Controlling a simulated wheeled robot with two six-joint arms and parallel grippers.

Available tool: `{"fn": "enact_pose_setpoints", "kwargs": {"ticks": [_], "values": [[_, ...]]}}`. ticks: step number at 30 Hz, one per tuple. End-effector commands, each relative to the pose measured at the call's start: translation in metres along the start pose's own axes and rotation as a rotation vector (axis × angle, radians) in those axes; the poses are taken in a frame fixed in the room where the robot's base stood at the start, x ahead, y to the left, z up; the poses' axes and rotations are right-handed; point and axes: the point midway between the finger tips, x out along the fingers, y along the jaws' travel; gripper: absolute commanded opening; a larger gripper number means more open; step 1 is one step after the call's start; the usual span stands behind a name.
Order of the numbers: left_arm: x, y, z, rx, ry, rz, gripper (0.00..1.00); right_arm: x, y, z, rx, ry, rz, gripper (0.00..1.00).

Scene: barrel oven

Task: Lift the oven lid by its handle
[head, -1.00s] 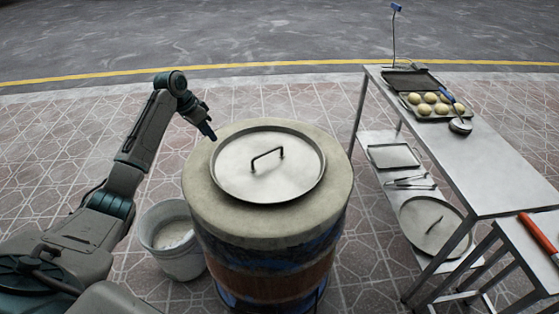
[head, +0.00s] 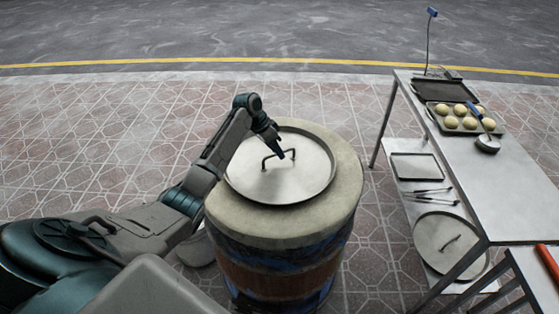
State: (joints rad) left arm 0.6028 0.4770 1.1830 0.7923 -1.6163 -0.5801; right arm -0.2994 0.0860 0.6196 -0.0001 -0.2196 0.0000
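The oven lid (head: 262,187) is a round grey metal disc lying flat on top of the barrel oven (head: 340,205). Its dark bar handle (head: 291,152) stands up near the lid's middle. My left gripper (head: 281,156) reaches over the lid from the left, its tip pointing down at the handle. The fingers look close to or overlapping the handle; I cannot tell whether they touch it or whether they are open. My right gripper is not in view.
At right a metal table (head: 500,165) holds a tray of dough balls (head: 462,123). Its lower shelf carries tongs (head: 430,197) and another round lid (head: 436,236). A bucket (head: 196,250) stands left of the barrel, mostly behind my arm. The paving beyond the barrel is clear.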

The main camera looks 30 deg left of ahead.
Motion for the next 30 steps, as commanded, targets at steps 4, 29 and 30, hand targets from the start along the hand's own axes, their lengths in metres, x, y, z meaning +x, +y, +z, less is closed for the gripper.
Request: {"fn": "enact_pose_setpoints", "kwargs": {"ticks": [4, 29, 30], "values": [[0.018, 0.001, 0.000, -0.001, -0.001, 0.002, 0.36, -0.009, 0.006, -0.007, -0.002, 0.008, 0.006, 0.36], [0.023, -0.001, -0.001, 0.001, 0.002, -0.002, 0.00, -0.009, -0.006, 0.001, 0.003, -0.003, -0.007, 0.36], [0.023, -0.001, -0.001, 0.001, 0.002, -0.002, 0.00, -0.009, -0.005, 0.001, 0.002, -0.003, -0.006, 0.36]]}}
